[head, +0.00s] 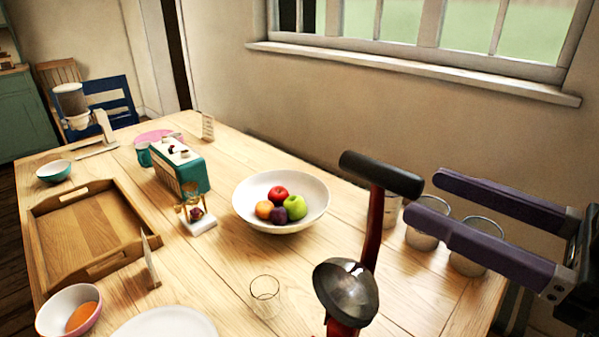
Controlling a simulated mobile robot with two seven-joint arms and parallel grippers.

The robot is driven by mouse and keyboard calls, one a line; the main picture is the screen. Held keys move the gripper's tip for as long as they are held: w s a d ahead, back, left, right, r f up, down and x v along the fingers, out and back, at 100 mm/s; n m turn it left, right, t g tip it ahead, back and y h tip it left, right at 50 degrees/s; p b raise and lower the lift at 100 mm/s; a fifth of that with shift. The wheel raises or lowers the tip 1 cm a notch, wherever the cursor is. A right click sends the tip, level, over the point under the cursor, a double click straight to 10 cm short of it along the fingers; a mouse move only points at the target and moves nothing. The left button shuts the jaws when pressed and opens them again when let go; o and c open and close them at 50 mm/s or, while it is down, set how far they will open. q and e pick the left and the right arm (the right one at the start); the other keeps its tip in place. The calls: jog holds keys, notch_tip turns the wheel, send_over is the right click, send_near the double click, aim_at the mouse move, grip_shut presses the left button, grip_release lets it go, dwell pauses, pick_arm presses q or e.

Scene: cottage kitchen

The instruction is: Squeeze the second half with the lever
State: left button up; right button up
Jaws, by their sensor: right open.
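The juicer (346,290) stands at the front of the table, with a metal cup on a red frame; its base is cut off by the lower edge. Its lever is a red arm ending in a black handle (381,175), raised. My right gripper (423,195) comes in from the right, open, its two purple fingers pointing toward the handle. The handle appears just beyond the fingertips, with no visible contact. Whether a fruit half sits inside the juicer is hidden. An orange piece (81,316) lies in a pink-and-white bowl (55,311) at lower left. My left gripper is not in view.
A clear glass (265,296) stands left of the juicer. Several canisters (428,226) stand behind my right fingers. A white fruit bowl (253,190), a wooden tray (52,203) and a teal toaster-like box (181,168) occupy the table. The wood between fruit bowl and glass is clear.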

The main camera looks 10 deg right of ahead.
aim_at(343, 159)
jog(key=shift+w+a+r, duration=0.1)
jog(key=shift+w+a, duration=0.25)
jog(key=shift+w, duration=0.15)
jog(key=p+x, duration=0.1)
jog(key=x, duration=0.7)
jog(key=shift+w+a, duration=0.2)
jog(key=shift+w, duration=0.05)
grip_shut()
dwell(0.8)
